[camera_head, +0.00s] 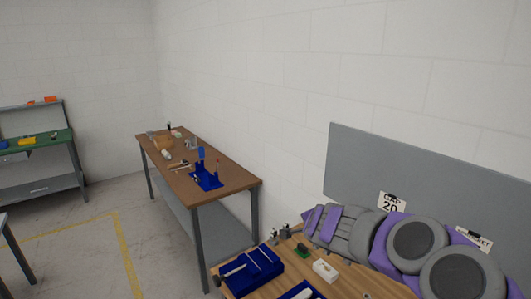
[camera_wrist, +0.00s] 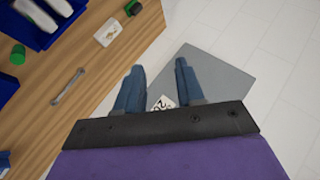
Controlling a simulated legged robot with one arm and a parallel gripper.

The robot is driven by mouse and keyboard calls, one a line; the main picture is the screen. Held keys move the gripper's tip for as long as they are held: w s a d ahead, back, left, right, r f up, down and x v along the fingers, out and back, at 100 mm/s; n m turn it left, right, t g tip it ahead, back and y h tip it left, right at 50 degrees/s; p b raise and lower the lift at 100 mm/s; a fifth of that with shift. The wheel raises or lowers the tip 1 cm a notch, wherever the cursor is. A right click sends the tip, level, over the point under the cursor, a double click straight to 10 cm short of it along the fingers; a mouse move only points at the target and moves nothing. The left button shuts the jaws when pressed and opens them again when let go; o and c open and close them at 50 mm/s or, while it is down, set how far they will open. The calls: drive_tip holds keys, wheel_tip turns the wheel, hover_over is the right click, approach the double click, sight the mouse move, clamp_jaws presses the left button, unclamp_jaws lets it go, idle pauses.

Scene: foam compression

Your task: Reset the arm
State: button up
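My gripper (camera_wrist: 158,72) shows in the wrist view as two blue fingers standing apart with nothing between them. It is open and empty, beside the edge of the wooden bench (camera_wrist: 90,115). In the head view my grey and purple arm crosses the right side, over the near bench (camera_head: 343,278) and in front of the grey panel. The fingers cannot be made out clearly there.
The near bench holds a blue tray (camera_head: 252,271), a white block (camera_head: 325,270) and a wrench (camera_wrist: 68,86). A grey panel (camera_head: 350,150) with labels stands behind it. Another brown table (camera_head: 225,177) with tools is farther left. Floor with yellow lines (camera_head: 125,250) lies open between.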

drive_tip(key=s+a+r+n+t+y+b, duration=0.1)
drive_tip(key=s+a+r+n+y+b, duration=0.15)
drive_tip(key=a+r, duration=0.2)
drive_tip(key=s+a+r+n+t+y+b, duration=0.1)
drive_tip(key=s+a+r+n+y, duration=0.1)
drive_tip(key=a+r+n+y, duration=0.3)
drive_tip(key=s+a+f+n+g+y+b, duration=0.1)
drive_tip(key=s+a+f+n+g+b, duration=0.15)
drive_tip(key=s+a, duration=0.4)
drive_tip(key=s+a+f+n+g+y+b, duration=0.1)
drive_tip(key=s+a+f+n+g, duration=0.2)
drive_tip(key=s, duration=0.6)
drive_tip(key=s+d+f+n+g+h+b, duration=0.1)
drive_tip(key=s+d+f+g+h+b, duration=0.15)
drive_tip(key=s+f, duration=0.4)
drive_tip(key=s+d+f+n+g+h+b, duration=0.1)
drive_tip(key=s+d+f, duration=0.2)
drive_tip(key=s+f, duration=0.4)
drive_tip(key=s+d+f+g+h+b, duration=0.1)
drive_tip(key=s+d+f+g+h, duration=0.1)
drive_tip(key=s+d, duration=0.4)
drive_tip(key=s+d+f+m+g+h+b, duration=0.1)
drive_tip(key=s+d+f+g+h, duration=0.2)
drive_tip(key=s, duration=0.7)
drive_tip(key=d+f, duration=0.2)
drive_tip(key=d, duration=0.2)
drive_tip(key=shift+s, duration=0.25)
